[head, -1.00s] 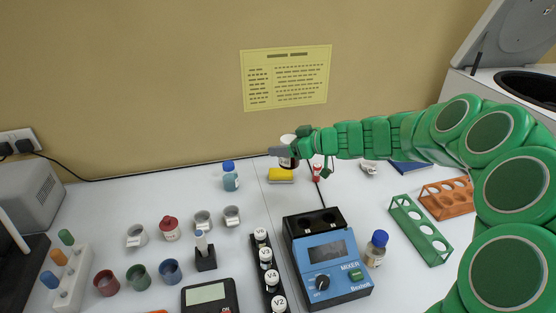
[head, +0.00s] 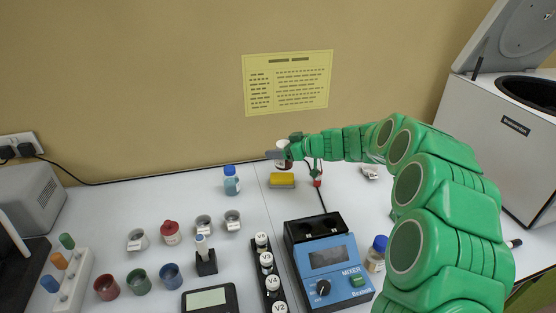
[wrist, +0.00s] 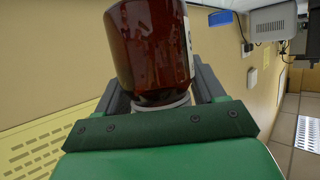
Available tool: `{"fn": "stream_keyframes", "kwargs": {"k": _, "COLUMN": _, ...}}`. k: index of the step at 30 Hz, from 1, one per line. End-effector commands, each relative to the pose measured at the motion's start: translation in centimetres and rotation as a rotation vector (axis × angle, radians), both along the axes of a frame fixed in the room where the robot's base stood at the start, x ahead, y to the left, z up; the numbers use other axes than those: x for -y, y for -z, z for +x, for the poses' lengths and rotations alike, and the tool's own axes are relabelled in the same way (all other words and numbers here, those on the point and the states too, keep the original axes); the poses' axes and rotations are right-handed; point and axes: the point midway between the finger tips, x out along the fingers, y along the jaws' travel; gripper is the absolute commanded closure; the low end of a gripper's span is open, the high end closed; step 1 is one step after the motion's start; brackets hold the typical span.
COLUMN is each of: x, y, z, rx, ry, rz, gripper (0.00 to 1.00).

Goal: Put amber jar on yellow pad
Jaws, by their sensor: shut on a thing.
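My gripper (head: 278,154) is shut on the amber jar and holds it near the back wall. The wrist view shows the jar (wrist: 150,45) as dark brown glass, gripped between the two grey fingers (wrist: 162,92), with part of a pale label at its right edge. In the head view only a small part of the jar (head: 284,164) shows below the fingers. The yellow pad (head: 282,181) lies on the white bench, just below the jar in the picture. I cannot tell whether the jar touches the pad.
A blue-capped bottle (head: 231,180) stands left of the pad. The blue mixer (head: 328,265) stands in front. Several cups and a red-lidded jar (head: 170,232) are at left. A centrifuge (head: 505,120) is at right.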

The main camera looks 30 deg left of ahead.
Motion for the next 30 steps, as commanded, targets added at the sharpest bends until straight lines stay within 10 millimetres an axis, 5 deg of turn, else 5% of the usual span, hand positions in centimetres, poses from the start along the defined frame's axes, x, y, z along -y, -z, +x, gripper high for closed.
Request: {"fn": "stream_keyframes", "kwargs": {"k": 30, "x": -1.6, "y": 5.9, "z": 1.8, "rx": 0.0, "ry": 0.0, "rz": 0.002, "gripper": 0.69}}
